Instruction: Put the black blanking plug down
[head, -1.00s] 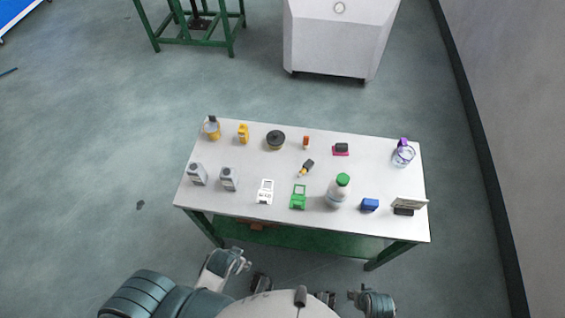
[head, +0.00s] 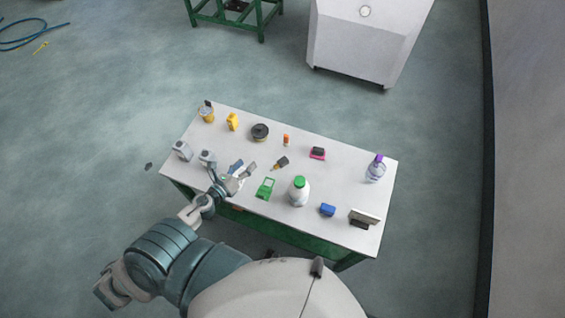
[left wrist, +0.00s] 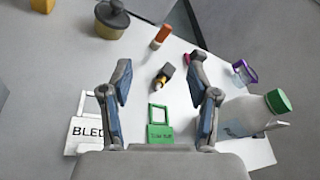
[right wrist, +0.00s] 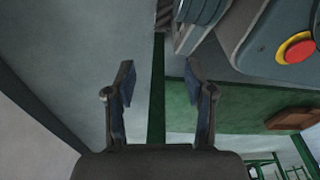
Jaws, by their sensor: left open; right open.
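A small black and yellow piece (head: 281,163) lies on the table; in the left wrist view it (left wrist: 163,75) lies between and beyond my fingers. A round black knobbed piece on a yellowish base (head: 260,132) stands farther back. I cannot tell for sure which is the blanking plug. My left gripper (head: 243,172) is open and empty above the table's near left part; it also shows in the left wrist view (left wrist: 159,72). My right gripper (right wrist: 158,75) is open and empty in the right wrist view, outside the head view.
The white table (head: 340,172) also bears a green tag (head: 265,189), a white bottle with a green cap (head: 299,191), a purple-topped bottle (head: 376,168), a blue block (head: 328,210) and grey containers (head: 182,151). A green frame (right wrist: 157,110) stands near my right gripper.

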